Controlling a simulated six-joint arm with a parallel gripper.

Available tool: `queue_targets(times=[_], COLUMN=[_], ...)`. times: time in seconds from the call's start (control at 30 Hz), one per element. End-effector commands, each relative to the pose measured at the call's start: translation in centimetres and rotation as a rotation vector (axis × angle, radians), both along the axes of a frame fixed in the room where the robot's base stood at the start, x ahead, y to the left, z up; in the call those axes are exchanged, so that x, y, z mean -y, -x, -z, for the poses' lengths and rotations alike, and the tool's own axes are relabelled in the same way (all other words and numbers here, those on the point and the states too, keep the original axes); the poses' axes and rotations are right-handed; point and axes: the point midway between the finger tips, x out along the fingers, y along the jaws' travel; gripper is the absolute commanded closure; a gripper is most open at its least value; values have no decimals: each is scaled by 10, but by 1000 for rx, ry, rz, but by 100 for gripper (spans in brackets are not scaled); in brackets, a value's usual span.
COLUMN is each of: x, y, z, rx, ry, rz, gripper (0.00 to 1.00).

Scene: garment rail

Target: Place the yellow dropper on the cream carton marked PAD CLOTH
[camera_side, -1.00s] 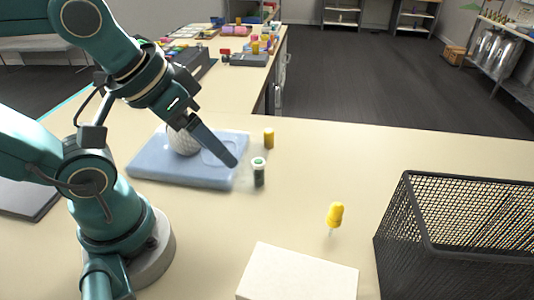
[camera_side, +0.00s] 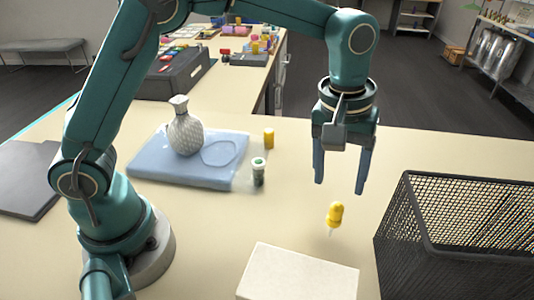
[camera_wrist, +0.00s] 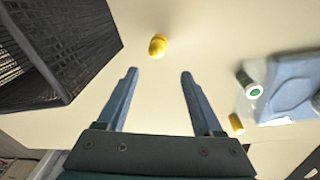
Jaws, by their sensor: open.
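The yellow dropper (camera_side: 335,214) stands on the bench with its yellow bulb up and a pale tip below. In the wrist view the dropper (camera_wrist: 157,45) lies just beyond the fingertips, roughly midway between them. The cream carton (camera_side: 299,273) lies at the front of the bench, partly cut off by the lower picture edge; no marking on it is readable. The carton does not show in the wrist view. My gripper (camera_side: 340,186) is open and empty, pointing down, above and slightly behind the dropper. Its two blue fingers (camera_wrist: 158,72) are apart.
A black mesh basket (camera_side: 408,258) stands right of the dropper. A blue tray (camera_side: 190,178) with a patterned vase (camera_side: 186,134) is at left. A green-labelled vial (camera_side: 258,172) and a yellow cylinder (camera_side: 269,138) stand beside it. The bench around the dropper is clear.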

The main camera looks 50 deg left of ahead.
Motion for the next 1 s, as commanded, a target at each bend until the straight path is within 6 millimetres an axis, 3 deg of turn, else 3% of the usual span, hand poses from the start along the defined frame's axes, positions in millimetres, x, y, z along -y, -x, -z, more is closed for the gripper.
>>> queue_targets(times=[0.03, 0.13, 0.6, 0.77, 1.0], x=[7, 14, 19, 19, 19], y=[1, 4, 13, 13, 13], z=[15, 33, 86, 98, 99], rx=[-31, -69, -111, -109, -107], ry=[-11, -27, -43, -43, -42], rz=[20, 43, 67, 67, 67], gripper=[32, 32, 32, 32, 32])
